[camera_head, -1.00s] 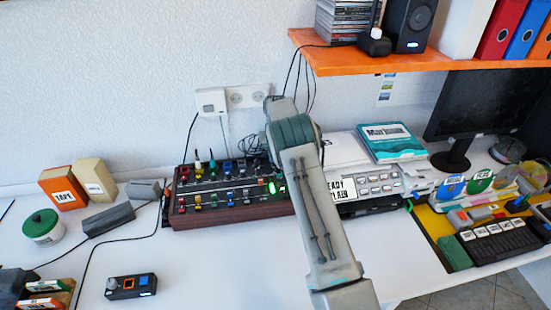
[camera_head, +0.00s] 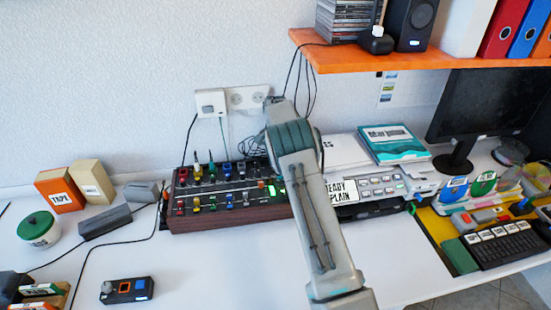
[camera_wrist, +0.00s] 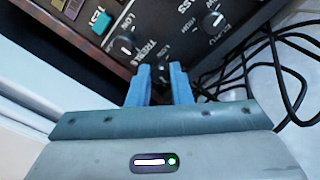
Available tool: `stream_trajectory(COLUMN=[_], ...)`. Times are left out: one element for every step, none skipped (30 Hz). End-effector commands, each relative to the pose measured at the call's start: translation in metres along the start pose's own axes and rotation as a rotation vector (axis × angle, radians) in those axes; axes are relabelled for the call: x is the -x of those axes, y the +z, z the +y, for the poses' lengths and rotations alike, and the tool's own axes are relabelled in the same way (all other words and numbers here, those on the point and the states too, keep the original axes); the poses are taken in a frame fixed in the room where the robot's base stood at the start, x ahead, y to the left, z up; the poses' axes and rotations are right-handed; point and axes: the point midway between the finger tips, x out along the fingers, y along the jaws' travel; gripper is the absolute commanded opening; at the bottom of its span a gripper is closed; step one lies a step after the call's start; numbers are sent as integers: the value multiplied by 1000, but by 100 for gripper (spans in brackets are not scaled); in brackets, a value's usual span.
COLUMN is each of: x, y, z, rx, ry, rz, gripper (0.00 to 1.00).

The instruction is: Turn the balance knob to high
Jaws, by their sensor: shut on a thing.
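In the wrist view, a dark panel (camera_wrist: 181,38) has white lettering and dark round knobs. My gripper (camera_wrist: 160,72) has its two blue fingers on either side of a small dark knob (camera_wrist: 162,74), shut on it. The fingers hide much of this knob and its label, so I cannot read its name or its setting. A knob marked treble (camera_wrist: 126,42) is to the left of the fingers, and another knob (camera_wrist: 213,22) is to the upper right. In the head view, my own arm hides the gripper and the held knob.
A teal test button (camera_wrist: 101,22) is at the panel's upper left. Loose black cables (camera_wrist: 285,75) lie to the right. In the head view, a wooden-sided console (camera_head: 225,218) stands left of my arm, and a grey machine (camera_head: 378,190) to the right. An orange shelf (camera_head: 400,60) hangs above.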

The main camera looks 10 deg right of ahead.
Motion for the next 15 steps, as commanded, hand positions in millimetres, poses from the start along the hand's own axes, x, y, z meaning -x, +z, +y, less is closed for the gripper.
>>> stream_trajectory(x=[1, 1, 1, 1, 1, 1, 1, 1, 1, 1, 1, 1, 1, 1, 1], y=[0, 0, 0, 0, 0, 0, 0, 0, 0, 0, 0, 0, 0, 0, 0], z=[-1, -1, -1, -1, -1, -1, -1, -1, -1, -1, -1, -1, -1, -1, -1], rx=[-11, -18, -26, -31, -34, -38, -40, -42, -44, -45, -45, -45, -45, -45, -45], ry=[-2, -2, -2, -2, -2, -2, -2, -2, -2, -2, -2, -2, -2, -2, -2], rz=[2, 2, 2, 2, 2, 2, 2, 2, 2, 2, 2, 2, 2, 2, 2], gripper=[0, 0, 0, 0, 0, 0, 0, 0, 0, 0, 0, 0, 0, 0, 0])
